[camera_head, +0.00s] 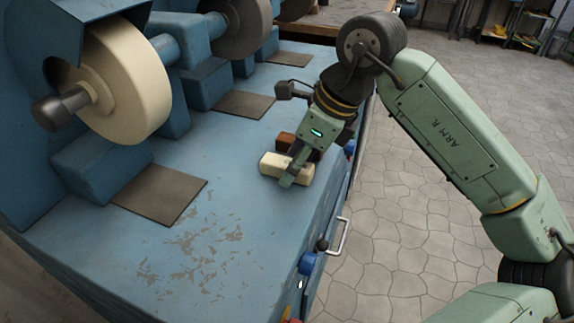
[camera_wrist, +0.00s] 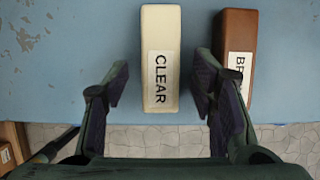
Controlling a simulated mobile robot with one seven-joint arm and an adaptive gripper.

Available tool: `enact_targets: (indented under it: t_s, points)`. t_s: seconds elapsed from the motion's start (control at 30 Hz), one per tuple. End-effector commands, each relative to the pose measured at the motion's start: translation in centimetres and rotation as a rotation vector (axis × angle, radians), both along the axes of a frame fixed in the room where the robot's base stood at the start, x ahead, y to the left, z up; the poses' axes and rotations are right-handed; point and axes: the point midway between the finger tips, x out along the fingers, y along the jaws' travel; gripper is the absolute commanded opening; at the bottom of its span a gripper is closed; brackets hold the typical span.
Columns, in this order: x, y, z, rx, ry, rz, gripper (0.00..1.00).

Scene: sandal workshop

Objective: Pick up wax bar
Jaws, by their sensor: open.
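Two wax bars lie side by side on the blue machine top. The cream bar (camera_head: 272,165) is labelled "CLEAR" and also shows in the wrist view (camera_wrist: 160,28). The brown bar (camera_head: 285,141) lies next to it; in the wrist view (camera_wrist: 237,30) its label is partly hidden by a finger. My gripper (camera_head: 290,172) is low over the cream bar. In the wrist view my gripper (camera_wrist: 158,95) is open, with the near end of the cream bar between its fingers and gaps on both sides. The right finger is close to the brown bar.
Large polishing wheels (camera_head: 127,80) stand along the left of the blue machine top (camera_head: 110,245). A handle (camera_head: 338,238) and knobs are on its right side. The top left of the bars is clear. Tiled floor (camera_head: 400,255) lies beyond the edge.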

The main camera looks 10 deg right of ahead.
Motion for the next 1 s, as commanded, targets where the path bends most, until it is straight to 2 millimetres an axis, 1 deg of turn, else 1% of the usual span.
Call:
enact_targets:
  t_s: [0.13,0.9,1.0]
  points:
    - [0.01,-0.01,0.01,0.0,0.0,0.0,0.51]
    - [0.01,-0.04,0.03,0.0,0.0,0.0,0.0]
    - [0.01,-0.03,0.05,0.0,0.0,0.0,0.0]
